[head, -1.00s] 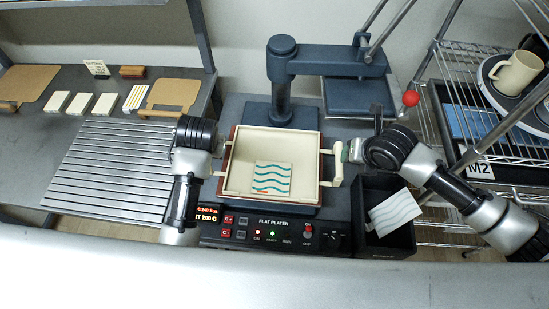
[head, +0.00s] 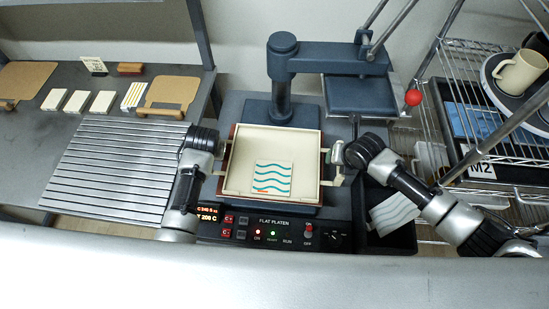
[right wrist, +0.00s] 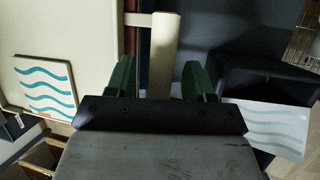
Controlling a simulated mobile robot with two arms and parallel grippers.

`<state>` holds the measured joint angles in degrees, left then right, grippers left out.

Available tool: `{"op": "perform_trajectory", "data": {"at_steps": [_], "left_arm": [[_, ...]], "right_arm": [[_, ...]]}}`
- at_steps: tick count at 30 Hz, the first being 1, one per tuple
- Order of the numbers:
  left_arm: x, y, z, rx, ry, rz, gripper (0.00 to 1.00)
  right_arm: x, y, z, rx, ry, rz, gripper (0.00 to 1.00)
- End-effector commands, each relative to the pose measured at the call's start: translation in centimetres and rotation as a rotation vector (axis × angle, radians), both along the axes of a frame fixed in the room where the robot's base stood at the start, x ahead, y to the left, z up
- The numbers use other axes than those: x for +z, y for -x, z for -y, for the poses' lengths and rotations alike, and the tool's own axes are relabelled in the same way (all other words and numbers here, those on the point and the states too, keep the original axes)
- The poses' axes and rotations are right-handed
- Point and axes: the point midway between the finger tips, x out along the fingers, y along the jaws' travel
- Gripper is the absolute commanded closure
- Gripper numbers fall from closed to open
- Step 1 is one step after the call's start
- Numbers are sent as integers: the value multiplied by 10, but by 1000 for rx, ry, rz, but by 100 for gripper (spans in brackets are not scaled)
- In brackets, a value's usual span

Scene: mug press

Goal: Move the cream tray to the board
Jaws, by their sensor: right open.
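The cream tray (head: 308,193) sits level on the flat platen of the press, with a handle on its left and right sides. A cream tile with teal waves (head: 272,177) lies inside it; the tray also shows in the right wrist view (right wrist: 92,40). My right gripper (right wrist: 158,80) is open, its green fingers on either side of the right handle (right wrist: 164,45). My left gripper (head: 220,153) is at the tray's left handle; its fingers are too small to tell open from shut. A slatted grey board (head: 118,165) lies to the left, its surface bare.
The press arm and upper plate (head: 358,95) are swung to the back right, clear of the tray. A black bin (head: 400,238) with a wavy-patterned sheet stands at right. Brown boards (head: 172,92) and tiles (head: 103,103) lie at the back left. A wire rack with a mug (head: 520,72) is far right.

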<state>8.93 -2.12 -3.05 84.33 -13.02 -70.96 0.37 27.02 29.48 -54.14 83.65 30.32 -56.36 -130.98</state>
Motion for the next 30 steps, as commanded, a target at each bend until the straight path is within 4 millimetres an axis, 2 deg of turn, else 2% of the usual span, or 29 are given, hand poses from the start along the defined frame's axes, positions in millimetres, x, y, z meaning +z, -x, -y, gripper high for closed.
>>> {"op": "perform_trajectory", "data": {"at_steps": [5,15,25,30], "left_arm": [[0,0,0,0,0,0,50],[0,0,0,0,0,-1,100],[2,0,0,0,0,1,100],[9,0,0,0,0,1,100]], "right_arm": [[0,0,0,0,0,0,49],[0,0,0,0,0,0,100],[2,0,0,0,-1,2,100],[9,-1,0,0,-1,2,100]]}}
